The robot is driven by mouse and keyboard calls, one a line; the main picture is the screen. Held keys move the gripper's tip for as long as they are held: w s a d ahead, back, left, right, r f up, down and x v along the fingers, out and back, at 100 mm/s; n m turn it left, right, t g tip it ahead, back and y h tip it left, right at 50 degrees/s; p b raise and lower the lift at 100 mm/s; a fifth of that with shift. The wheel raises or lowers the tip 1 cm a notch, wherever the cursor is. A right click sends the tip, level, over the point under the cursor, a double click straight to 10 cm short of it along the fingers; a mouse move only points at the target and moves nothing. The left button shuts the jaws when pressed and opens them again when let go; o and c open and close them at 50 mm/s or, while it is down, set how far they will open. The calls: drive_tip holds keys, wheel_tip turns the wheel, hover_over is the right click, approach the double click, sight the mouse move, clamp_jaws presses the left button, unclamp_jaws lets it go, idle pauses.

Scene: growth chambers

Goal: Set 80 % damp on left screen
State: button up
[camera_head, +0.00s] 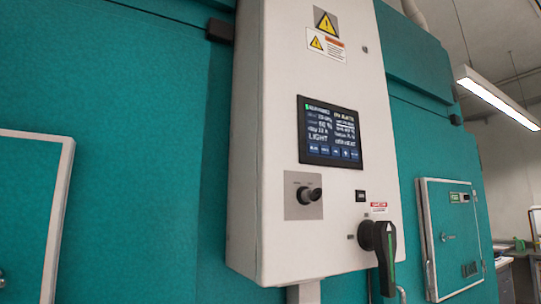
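A dark touch screen (332,133) sits on the front of a white control box (285,110) in the middle of the view. It is lit, with two columns of small pale text and a row of blue buttons (333,151) along its lower edge. The word LIGHT is readable at lower left. A percent value shows in the left column, but its digits are too blurred to read surely. My gripper is out of view, and nothing touches the screen.
Below the screen are a black knob (309,194) on a grey plate and a large black rotary handle (383,250) that sticks out. Teal chamber walls (140,130) stand on both sides. A white-framed door (455,235) with a small display is at right.

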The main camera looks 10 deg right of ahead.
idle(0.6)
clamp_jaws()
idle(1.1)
